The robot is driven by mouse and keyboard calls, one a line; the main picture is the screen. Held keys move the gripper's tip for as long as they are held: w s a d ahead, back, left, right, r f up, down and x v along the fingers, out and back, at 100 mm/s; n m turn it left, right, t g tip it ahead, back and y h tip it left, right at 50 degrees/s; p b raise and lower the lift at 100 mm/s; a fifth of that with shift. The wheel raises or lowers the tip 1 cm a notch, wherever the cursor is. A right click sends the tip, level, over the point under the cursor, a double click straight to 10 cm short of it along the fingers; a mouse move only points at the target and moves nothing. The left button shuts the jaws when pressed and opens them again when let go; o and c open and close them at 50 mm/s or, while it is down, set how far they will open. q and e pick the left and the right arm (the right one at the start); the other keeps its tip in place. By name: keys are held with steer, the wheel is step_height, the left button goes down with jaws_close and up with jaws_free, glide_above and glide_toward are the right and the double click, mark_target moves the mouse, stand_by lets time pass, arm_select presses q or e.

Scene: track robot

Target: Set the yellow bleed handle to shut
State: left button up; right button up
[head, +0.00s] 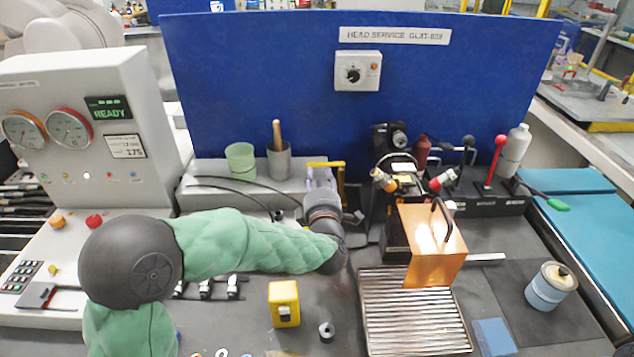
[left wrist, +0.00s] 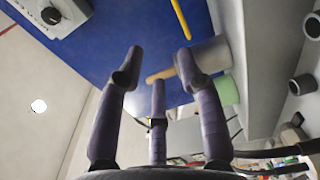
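A yellow bar-like handle (head: 341,184) stands at the bench's back edge, in front of the blue panel, with a short level part at its top. I cannot tell its open or shut position. In the left wrist view a yellow bar (left wrist: 183,35) shows beyond the fingertips. My left gripper (head: 319,176) is just left of the yellow handle in the head view. In the left wrist view its purple fingers (left wrist: 158,80) are spread with nothing between them. It appears apart from the bar. My right gripper is not in view.
A green cup (head: 240,160) and a grey cup (head: 279,162) with a wooden handle stand left of the gripper. A dark fixture with an orange plate (head: 432,245) stands at right. A red lever (head: 496,155) is farther right. A yellow box (head: 284,303) sits in front.

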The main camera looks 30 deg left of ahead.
mark_target(317, 163)
arm_select(q)
steer(key=w+a+f+b, duration=0.1)
steer(key=w+a, duration=0.1)
steer(key=w, duration=0.1)
steer(key=w+a+f+b, duration=0.1)
steer(key=w+a+b, duration=0.1)
steer(key=w, duration=0.1)
steer(key=w+a+f+b, duration=0.1)
steer(key=w+a, duration=0.1)
steer(key=w, duration=0.1)
steer(key=shift+b, duration=0.4)
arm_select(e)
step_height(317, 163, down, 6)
arm_select(q)
jaws_close()
